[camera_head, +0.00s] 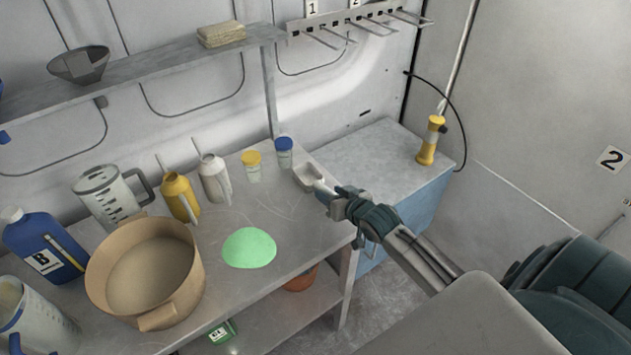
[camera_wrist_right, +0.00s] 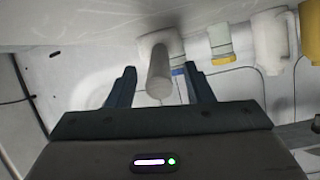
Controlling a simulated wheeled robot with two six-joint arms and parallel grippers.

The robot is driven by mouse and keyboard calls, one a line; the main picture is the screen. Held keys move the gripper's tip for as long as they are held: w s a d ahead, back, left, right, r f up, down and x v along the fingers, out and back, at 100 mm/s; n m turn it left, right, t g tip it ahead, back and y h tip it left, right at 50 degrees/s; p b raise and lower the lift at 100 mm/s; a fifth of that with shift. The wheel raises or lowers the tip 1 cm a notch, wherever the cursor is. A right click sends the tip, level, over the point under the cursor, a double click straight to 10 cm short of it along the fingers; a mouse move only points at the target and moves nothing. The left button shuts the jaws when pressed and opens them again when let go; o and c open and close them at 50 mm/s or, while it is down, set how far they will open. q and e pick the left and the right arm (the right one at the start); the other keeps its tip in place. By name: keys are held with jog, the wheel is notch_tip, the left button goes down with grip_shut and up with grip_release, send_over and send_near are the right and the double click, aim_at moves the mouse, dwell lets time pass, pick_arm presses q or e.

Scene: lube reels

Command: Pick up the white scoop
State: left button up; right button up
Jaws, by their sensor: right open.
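The white scoop (camera_head: 306,177) lies near the far right corner of the metal table, beside the blue-lidded jar. Its handle points toward my right gripper (camera_head: 328,193), which has come in from the right over the table's right edge. In the right wrist view the pale round handle (camera_wrist_right: 160,78) shows end-on between the two dark fingers of my gripper (camera_wrist_right: 160,85). The fingers are apart, with a gap visible on both sides of the handle. In the head view the gripper hides part of the handle. My left gripper is not in view.
A blue-lidded jar (camera_head: 284,153) and a yellow-lidded jar (camera_head: 251,166) stand left of the scoop. A white oil can (camera_head: 214,180), a yellow can (camera_head: 180,197) and a tan pot (camera_head: 182,262) stand further left. A green patch (camera_head: 249,248) lies near the front edge.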

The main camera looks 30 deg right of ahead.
aim_at(326, 191)
jog(key=shift+p+x, duration=0.3)
jog(key=shift+x, duration=1.25)
jog(key=shift+s, duration=0.1)
jog(key=c, duration=0.4)
grip_shut()
